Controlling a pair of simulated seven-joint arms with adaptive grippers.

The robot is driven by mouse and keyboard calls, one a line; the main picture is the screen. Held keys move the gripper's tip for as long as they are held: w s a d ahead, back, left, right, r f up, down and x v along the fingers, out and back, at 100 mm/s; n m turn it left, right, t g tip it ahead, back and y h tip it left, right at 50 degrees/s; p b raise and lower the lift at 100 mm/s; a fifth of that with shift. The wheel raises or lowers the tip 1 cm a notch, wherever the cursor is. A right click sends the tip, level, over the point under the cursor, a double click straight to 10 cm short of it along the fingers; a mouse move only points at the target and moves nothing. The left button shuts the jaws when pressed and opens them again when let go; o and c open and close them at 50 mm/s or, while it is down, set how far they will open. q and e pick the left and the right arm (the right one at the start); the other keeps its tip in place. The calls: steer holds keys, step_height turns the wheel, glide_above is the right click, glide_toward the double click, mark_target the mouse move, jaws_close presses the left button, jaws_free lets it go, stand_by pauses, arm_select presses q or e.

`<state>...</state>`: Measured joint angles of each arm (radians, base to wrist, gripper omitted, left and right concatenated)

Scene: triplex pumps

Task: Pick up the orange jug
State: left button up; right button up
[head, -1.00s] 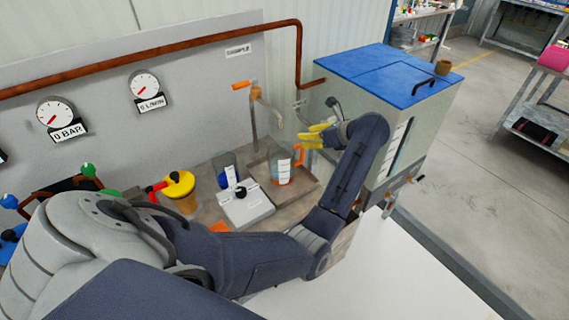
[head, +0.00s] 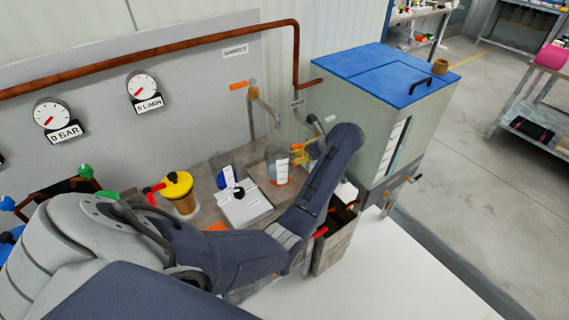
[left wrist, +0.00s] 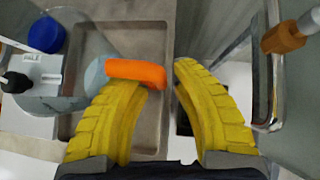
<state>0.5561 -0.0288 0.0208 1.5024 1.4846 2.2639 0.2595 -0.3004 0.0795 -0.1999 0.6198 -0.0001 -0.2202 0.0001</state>
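The jug is a clear vessel (head: 277,167) with a white scale label and an orange handle on its right side, upright in a shallow metal tray (head: 262,184). In the left wrist view its orange handle (left wrist: 137,72) lies at the tip of the left-hand finger and extends into the gap between the fingers. My left gripper (head: 303,153), with yellow fingers, is at the handle side of the jug. In the wrist view the fingers (left wrist: 162,75) are apart, so it is open. Contact with the handle cannot be told. My right gripper is not in view.
A white device with a black knob (head: 245,208) and a yellow-topped container (head: 178,187) stand left of the jug. A tap pipe (head: 265,105) rises behind it. A large blue-lidded tank (head: 385,75) stands close on the right.

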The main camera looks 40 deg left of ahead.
arm_select(q)
steer(key=shift+a+f, duration=0.2)
steer(key=shift+c, duration=0.4)
jaws_close()
